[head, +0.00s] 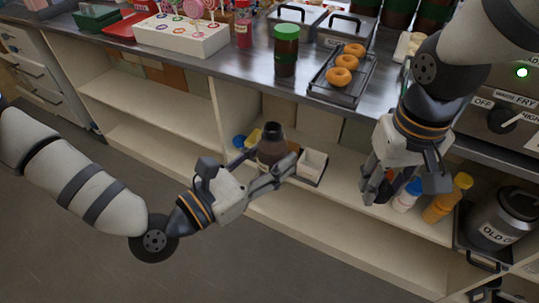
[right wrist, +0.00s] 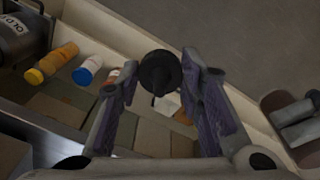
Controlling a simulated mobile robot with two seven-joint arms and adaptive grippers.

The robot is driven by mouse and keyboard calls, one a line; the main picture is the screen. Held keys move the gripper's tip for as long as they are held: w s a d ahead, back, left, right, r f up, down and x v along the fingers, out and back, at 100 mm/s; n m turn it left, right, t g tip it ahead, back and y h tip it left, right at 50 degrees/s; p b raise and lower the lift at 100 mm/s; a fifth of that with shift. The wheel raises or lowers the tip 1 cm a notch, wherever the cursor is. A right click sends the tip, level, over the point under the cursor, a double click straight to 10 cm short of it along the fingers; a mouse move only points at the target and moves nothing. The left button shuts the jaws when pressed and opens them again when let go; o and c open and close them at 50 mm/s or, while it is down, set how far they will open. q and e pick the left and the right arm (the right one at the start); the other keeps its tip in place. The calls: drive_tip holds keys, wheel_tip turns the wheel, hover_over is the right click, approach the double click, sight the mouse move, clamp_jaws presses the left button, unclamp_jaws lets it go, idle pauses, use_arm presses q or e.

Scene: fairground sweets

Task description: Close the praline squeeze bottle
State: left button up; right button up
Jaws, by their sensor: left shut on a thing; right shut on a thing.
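The praline squeeze bottle (head: 271,149), brown with a dark top, stands upright in my left gripper (head: 268,168) in the head view. The left fingers are closed around its body, in front of the counter's lower shelf. My right gripper (head: 402,190) is to the right, apart from the bottle, pointing down. Its fingers are shut on a dark cap (right wrist: 160,73), seen as round and black between the fingertips in the right wrist view. In the head view the cap is mostly hidden by the fingers.
A counter (head: 210,62) runs behind, with a doughnut tray (head: 318,88) and a dark jar with a green lid (head: 286,55). The lower shelf holds a small open box (head: 312,165), a blue-capped white bottle (head: 408,195) and a yellow-orange bottle (head: 445,200).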

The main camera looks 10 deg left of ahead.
sight(274, 127)
drive_tip(key=w+a+r+n, duration=0.1)
drive_tip(key=a+r+n, duration=0.3)
drive_tip(key=a+r, duration=0.1)
drive_tip(key=w+a+r+n, duration=0.1)
drive_tip(key=a+r+n, duration=0.2)
drive_tip(key=a+r, duration=0.2)
drive_tip(key=w+a+r+n, duration=0.1)
drive_tip(key=a+r+n, duration=0.3)
drive_tip(key=a+r, duration=0.2)
drive_tip(key=shift+w+a+n, duration=0.15)
drive_tip(key=shift+w+a, duration=0.05)
drive_tip(key=shift+a, duration=0.5)
drive_tip(key=shift+w+a+n, duration=0.15)
drive_tip(key=shift+a, duration=0.55)
drive_tip(key=shift+f, duration=0.15)
drive_tip(key=shift+f, duration=1.9)
drive_tip(key=shift+d+r, duration=0.1)
drive_tip(key=shift+f, duration=0.95)
